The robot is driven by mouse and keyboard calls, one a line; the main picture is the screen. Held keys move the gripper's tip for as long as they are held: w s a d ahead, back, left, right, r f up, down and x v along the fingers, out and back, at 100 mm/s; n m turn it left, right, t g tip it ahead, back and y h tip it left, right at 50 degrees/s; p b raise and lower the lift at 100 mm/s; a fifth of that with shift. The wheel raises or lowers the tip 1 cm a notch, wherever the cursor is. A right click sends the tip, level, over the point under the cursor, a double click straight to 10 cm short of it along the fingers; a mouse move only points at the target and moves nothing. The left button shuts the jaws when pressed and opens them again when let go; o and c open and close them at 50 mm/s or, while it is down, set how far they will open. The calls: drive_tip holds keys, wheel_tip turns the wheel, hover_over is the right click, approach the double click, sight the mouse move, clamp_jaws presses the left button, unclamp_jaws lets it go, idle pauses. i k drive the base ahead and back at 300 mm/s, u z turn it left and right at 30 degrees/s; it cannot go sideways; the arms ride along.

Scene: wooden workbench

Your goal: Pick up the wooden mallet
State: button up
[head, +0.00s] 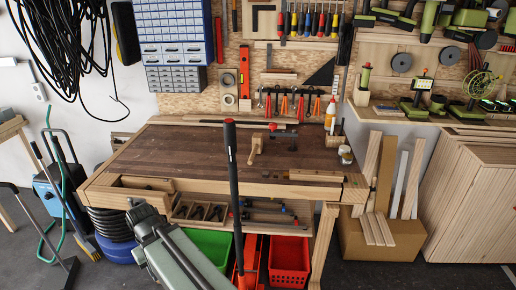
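The wooden mallet (257,145) lies on the dark top of the wooden workbench (190,150), a little right of the middle. It is pale wood and small in the head view. Its head seems to be at the upper end and its short handle points down toward the front of the bench. Nothing covers it and nothing touches it that I can make out.
A black upright pole (233,185) stands in front of the bench, left of the mallet. A grey-green beam (172,250) rises at the bottom. Clamps (282,131) and a white bottle (331,113) are behind and right. The bench's left half is clear.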

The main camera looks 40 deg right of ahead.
sight(257, 140)
drive_tip(key=z, duration=0.05)
drive_tip(key=i, duration=0.9)
drive_tip(key=u, duration=0.05)
